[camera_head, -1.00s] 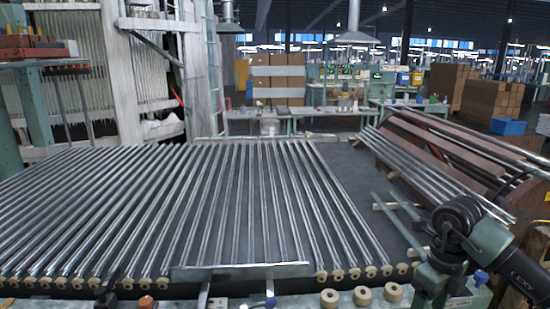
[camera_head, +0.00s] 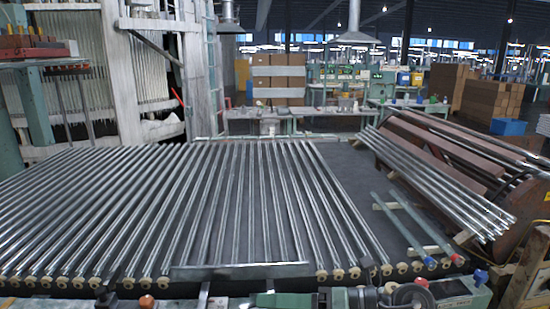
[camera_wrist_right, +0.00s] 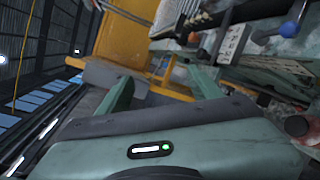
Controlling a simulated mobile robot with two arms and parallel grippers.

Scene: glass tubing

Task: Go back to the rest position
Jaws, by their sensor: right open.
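My right arm (camera_head: 350,298) lies low along the bottom edge of the head view, in front of the rack of glass tubes (camera_head: 215,205). It is partly cut off by the frame. In the right wrist view my right gripper (camera_wrist_right: 163,82) has its two green fingers spread apart with nothing between them. It is clear of the tubes. My left gripper is not in view.
A bundle of tubes (camera_head: 435,180) lies on a brown sloped drum at the right. Blue and red knobs (camera_head: 481,276) stand at the front right edge. In the wrist view, an orange panel (camera_wrist_right: 125,40) and a blue-knobbed lever (camera_wrist_right: 290,28) are beyond the fingers.

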